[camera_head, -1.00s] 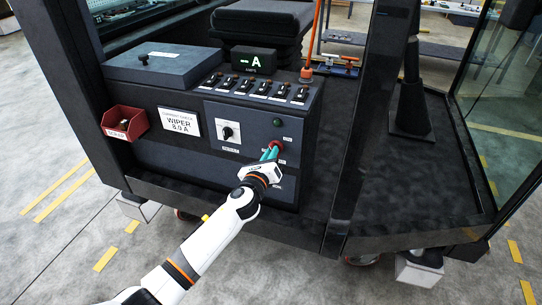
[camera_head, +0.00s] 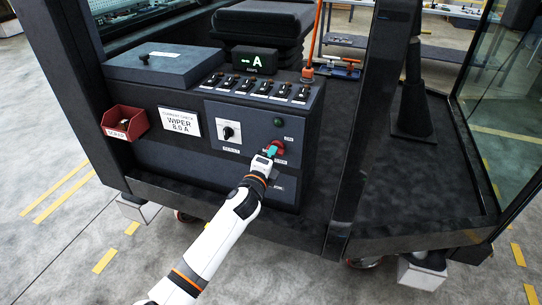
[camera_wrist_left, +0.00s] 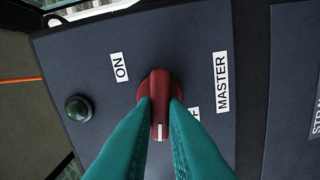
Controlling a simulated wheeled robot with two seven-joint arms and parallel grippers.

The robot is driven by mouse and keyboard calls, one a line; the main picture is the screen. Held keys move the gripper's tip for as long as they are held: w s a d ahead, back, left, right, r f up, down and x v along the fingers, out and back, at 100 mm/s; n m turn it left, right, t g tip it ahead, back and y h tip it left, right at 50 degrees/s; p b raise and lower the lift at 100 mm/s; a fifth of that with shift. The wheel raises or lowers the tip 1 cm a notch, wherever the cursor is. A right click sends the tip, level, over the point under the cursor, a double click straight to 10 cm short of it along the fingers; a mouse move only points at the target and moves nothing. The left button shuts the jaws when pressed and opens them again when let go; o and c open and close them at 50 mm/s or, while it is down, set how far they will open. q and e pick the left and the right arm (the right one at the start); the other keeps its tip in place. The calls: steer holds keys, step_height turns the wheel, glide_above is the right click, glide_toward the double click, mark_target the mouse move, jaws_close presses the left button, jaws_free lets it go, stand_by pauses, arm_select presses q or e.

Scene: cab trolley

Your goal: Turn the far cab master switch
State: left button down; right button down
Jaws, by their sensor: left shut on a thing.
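The master switch (camera_wrist_left: 157,88) is a red rotary knob on the dark front panel, with an ON label (camera_wrist_left: 120,66) and a MASTER label (camera_wrist_left: 221,82) beside it in the left wrist view. A further label is partly hidden by a finger. My left gripper (camera_wrist_left: 160,118) has its teal fingers on either side of the knob's grip, shut on it. In the head view the left gripper (camera_head: 270,152) covers part of the red switch (camera_head: 277,146). My right gripper is not in view.
A dark green lamp (camera_head: 278,122) sits above the switch. A selector knob (camera_head: 229,132) is to its left, and a row of toggle switches (camera_head: 262,88) is on top. A display (camera_head: 255,61) reads "- A". A red bin (camera_head: 125,122) hangs at left. A cab post (camera_head: 360,130) stands right.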

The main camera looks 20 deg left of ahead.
arm_select(q)
steer(key=shift+n, duration=1)
steer(key=c, duration=1.5)
jaws_free()
steer(key=shift+o, duration=0.2)
steer(key=s+b, duration=0.1)
steer(key=s, duration=1.1)
steer(key=shift+a, duration=0.25)
steer(key=shift+f, duration=0.1)
